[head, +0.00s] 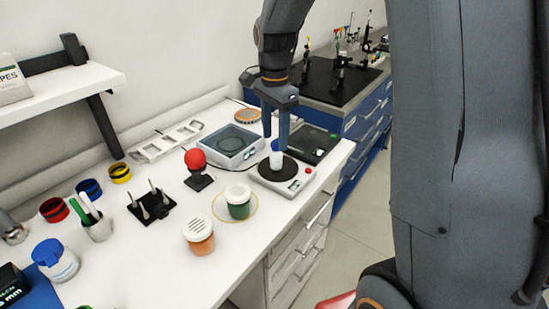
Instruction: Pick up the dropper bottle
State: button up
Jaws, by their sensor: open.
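A small white bottle with a blue top, which looks like the dropper bottle (276,160), stands upright on the round black pan of a small scale (264,184) near the right end of the bench. My gripper (275,140) points straight down over it and is open. One finger is to the left of the bottle's top and one to the right. I cannot tell whether either finger touches the bottle.
A square grey device (232,146) and a dark flat plate (312,144) stand close behind the scale. A red ball on a stand (196,168), a green jar (238,203) and an orange jar (199,236) are to the left. A shelf (60,95) juts out at left.

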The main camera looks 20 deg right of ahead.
aim_at(276, 153)
jog(key=shift+s+d+f+p, duration=0.15)
jog(key=shift+f+p, duration=0.5)
jog(key=shift+f, duration=0.95)
jog(key=shift+s+a+f+p, duration=0.1)
jog(key=shift+s+f+p, duration=0.35)
jog(key=shift+f, duration=1.15)
jog(key=shift+w, duration=0.2)
jog(key=shift+c, duration=0.3)
jog(key=c, duration=1.1)
